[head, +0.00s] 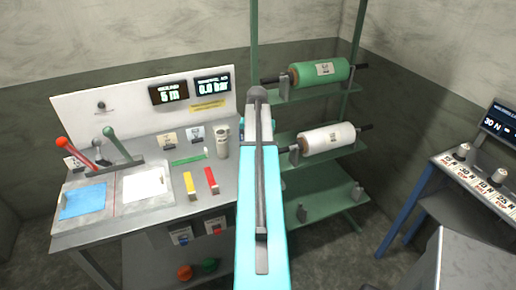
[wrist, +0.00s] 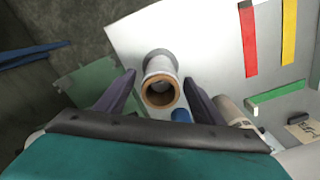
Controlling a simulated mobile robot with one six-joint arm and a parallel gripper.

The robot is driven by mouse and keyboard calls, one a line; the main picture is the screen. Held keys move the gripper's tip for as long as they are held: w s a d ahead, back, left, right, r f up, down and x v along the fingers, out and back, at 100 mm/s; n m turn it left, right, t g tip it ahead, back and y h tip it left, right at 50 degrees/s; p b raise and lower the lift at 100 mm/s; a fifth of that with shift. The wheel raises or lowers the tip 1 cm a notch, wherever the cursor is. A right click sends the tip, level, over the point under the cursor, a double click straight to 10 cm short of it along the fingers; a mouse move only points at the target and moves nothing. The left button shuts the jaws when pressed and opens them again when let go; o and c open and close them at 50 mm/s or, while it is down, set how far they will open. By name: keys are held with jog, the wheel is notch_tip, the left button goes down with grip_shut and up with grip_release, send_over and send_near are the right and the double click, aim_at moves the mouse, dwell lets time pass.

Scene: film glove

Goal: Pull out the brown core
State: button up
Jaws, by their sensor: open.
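The brown core (wrist: 163,105) shows in the wrist view as a ring around a dark hole, at the near end of a pale, whitish roll (wrist: 160,63). The roll stands over the light bench top. My gripper (wrist: 160,77) is open, with one dark finger on each side of the roll. The core's end lies between the fingers; contact with either finger cannot be made out. In the head view my cyan arm covers this spot, so the core and my gripper's fingers are hidden there.
A pale canister (head: 222,140) stands on the bench (head: 118,222), beside red (head: 211,180) and yellow (head: 189,185) strips. A rack holds a green roll (head: 320,72) and a white roll (head: 326,138). Floor between the rack and the right-hand table (head: 477,180) is clear.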

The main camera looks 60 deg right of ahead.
jog(key=shift+f+b, duration=1.7)
jog(key=shift+f, duration=1.55)
jog(key=c, duration=1.1)
